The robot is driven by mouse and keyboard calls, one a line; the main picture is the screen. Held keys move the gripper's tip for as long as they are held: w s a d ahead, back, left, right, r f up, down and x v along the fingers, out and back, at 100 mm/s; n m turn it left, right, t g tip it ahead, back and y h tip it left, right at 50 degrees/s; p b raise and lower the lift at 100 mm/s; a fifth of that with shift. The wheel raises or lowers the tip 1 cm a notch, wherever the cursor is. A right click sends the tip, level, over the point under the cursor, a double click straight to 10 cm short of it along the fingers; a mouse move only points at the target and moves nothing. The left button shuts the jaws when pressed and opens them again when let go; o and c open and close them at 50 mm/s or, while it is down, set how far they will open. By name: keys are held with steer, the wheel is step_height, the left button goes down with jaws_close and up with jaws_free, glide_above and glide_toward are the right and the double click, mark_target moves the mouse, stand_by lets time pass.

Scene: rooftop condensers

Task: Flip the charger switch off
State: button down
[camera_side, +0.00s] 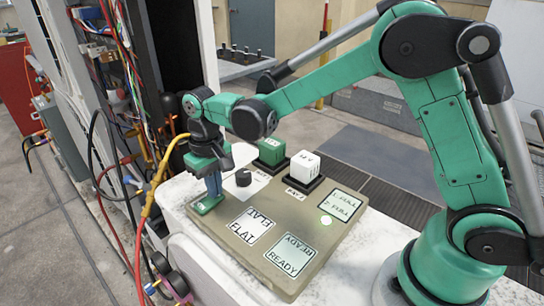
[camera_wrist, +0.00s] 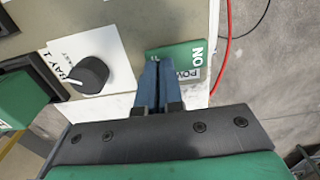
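A green switch plate (camera_wrist: 190,55) marked ON, with a small partly hidden label that starts "POW", is at the board's edge in the wrist view. It also shows in the side view (camera_side: 207,204) at the board's left corner. My gripper (camera_wrist: 157,62) has its blue fingers over this plate, tips close together. In the side view my gripper (camera_side: 212,190) points down with its tips at the plate. The fingers cover part of the plate, so any lever there is hidden. I cannot tell whether the tips touch it.
The tan board (camera_side: 215,222) holds a black knob (camera_side: 243,177), a green block (camera_side: 271,152), a white cube (camera_side: 304,166) and cards marked FLAT (camera_side: 250,227), READY (camera_side: 290,255) and FULL (camera_side: 340,205). A lit round light (camera_side: 326,221) is near. Coloured cables (camera_side: 150,200) hang at left.

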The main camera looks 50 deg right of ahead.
steer(key=shift+f, duration=0.15)
steer(key=shift+r, duration=3.5)
steer(key=shift+s+d+r, duration=0.2)
steer(key=s+d+r+t, duration=0.1)
steer(key=s+d+t, duration=0.6)
steer(key=s, duration=0.4)
steer(key=shift+s+d+r, duration=0.15)
steer(key=shift+s, duration=0.05)
